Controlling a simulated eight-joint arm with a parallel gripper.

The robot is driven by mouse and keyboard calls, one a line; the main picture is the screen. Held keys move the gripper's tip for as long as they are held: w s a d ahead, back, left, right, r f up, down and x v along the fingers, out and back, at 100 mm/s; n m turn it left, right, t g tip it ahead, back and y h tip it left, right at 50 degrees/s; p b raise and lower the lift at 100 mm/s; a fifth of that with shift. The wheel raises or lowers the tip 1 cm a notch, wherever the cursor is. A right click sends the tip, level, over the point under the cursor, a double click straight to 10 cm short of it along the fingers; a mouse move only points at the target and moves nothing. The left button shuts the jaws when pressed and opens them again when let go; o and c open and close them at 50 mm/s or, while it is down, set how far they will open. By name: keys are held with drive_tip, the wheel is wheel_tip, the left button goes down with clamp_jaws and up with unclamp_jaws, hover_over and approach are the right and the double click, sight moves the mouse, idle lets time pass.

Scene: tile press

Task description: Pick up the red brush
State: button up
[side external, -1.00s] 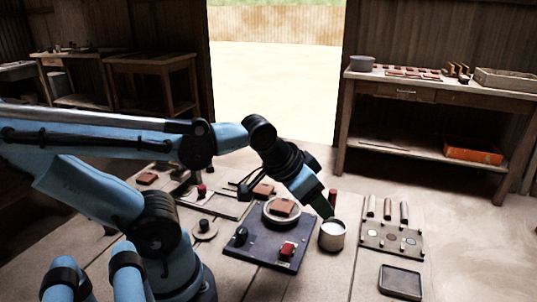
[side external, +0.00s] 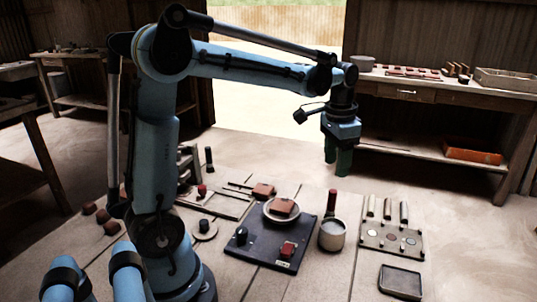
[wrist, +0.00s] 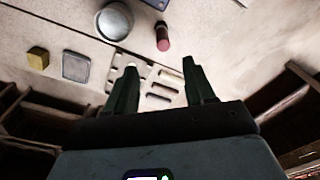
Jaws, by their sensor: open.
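A red-topped upright cylinder with a dark lower part (side external: 332,200) stands behind the pale cup; it best fits the red brush, though I see no bristles. It also shows in the wrist view (wrist: 162,38), upper middle. My gripper (side external: 337,168) is open and empty, pointing down, well above the table near this cylinder. In the wrist view, its two dark green fingers (wrist: 160,72) are apart, with the slotted palette board (wrist: 160,97) partly visible between them and the red cylinder beyond their tips.
The pale cup (side external: 332,235) stands close in front of the cylinder. A dark press plate (side external: 262,252) with knobs lies left. The palette board (side external: 376,243) with several pale upright handles (side external: 387,209) is right. A dark shallow tray (side external: 400,282) lies front right.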

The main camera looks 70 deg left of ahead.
drive_tip(key=shift+w+a+f+g, duration=0.4)
drive_tip(key=shift+w+a+f, duration=0.1)
drive_tip(key=shift+w+a, duration=0.15)
approach(330, 213)
drive_tip(key=shift+w+a+f, duration=0.6)
drive_tip(key=shift+a+f, duration=0.1)
drive_tip(key=shift+a, duration=0.15)
drive_tip(key=shift+s+d+f, duration=0.1)
drive_tip(key=shift+d+f, duration=0.05)
drive_tip(key=shift+f, duration=1.25)
drive_tip(key=shift+s+d+f, duration=0.1)
drive_tip(key=shift+d+f, duration=0.05)
drive_tip(key=shift+f, duration=1.3)
drive_tip(key=shift+c, duration=0.5)
clamp_jaws()
